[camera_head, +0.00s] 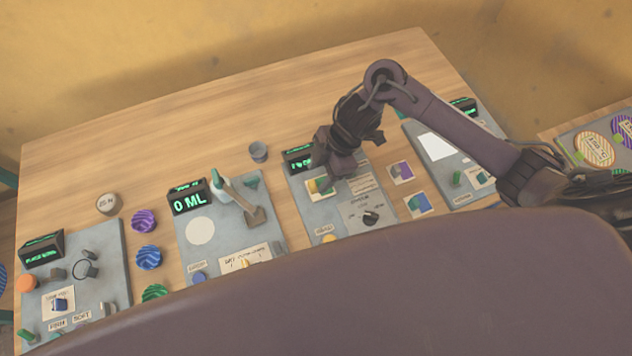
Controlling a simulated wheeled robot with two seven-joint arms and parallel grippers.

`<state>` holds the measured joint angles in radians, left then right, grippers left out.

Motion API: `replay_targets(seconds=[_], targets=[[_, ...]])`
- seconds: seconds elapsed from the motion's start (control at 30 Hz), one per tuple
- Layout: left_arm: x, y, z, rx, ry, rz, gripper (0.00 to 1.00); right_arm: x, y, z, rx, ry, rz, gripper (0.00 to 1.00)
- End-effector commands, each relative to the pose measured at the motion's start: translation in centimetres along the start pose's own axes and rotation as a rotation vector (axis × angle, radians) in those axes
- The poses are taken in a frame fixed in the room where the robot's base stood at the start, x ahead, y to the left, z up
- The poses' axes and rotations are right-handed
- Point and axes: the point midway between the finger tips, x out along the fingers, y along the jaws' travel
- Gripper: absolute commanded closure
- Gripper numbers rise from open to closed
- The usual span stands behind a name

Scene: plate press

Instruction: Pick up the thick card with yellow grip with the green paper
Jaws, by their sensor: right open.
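A small card (312,187) with green and yellow patches lies on the grey board, partly hidden under my right gripper. My right gripper (328,183) points down at this card from above, with its fingers open. I cannot tell whether the fingers touch the card or sit around a grip on it. Two other cards lie on the table right of that board: one with purple (402,172) and one with blue and green (418,204). My left gripper is not in view.
The grey board (296,207) under my gripper carries a dark display (298,157), a labelled panel and a black knob (370,217). Other boards stand left and right, one with a "0 ML" display (189,199). The table's back left is clear.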

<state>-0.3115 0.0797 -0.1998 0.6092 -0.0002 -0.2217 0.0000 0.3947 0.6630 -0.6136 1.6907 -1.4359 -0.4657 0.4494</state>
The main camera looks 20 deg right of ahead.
Motion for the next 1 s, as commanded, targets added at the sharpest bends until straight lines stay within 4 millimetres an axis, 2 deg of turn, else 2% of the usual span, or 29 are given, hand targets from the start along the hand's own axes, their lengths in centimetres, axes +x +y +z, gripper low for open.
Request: replay_targets(seconds=[0.17,0.3,0.43,0.6,0.93,1.0], targets=[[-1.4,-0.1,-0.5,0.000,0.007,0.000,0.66,2.4,-0.3,0.5,0.006,-0.001,-0.004,0.51],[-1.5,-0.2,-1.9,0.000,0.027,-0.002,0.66,4.2,-0.2,0.5,0.003,0.000,-0.001,0.51],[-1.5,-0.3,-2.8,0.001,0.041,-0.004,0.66,4.7,-0.1,0.6,0.001,-0.002,0.001,0.51],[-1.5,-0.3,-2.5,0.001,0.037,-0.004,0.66,4.7,-0.1,0.6,0.000,-0.002,0.001,0.52],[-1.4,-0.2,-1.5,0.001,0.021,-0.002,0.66,4.6,-0.1,0.6,0.000,-0.002,0.002,0.95],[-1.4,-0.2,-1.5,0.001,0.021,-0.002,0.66,4.6,-0.1,0.6,0.000,-0.002,0.002,0.99]])
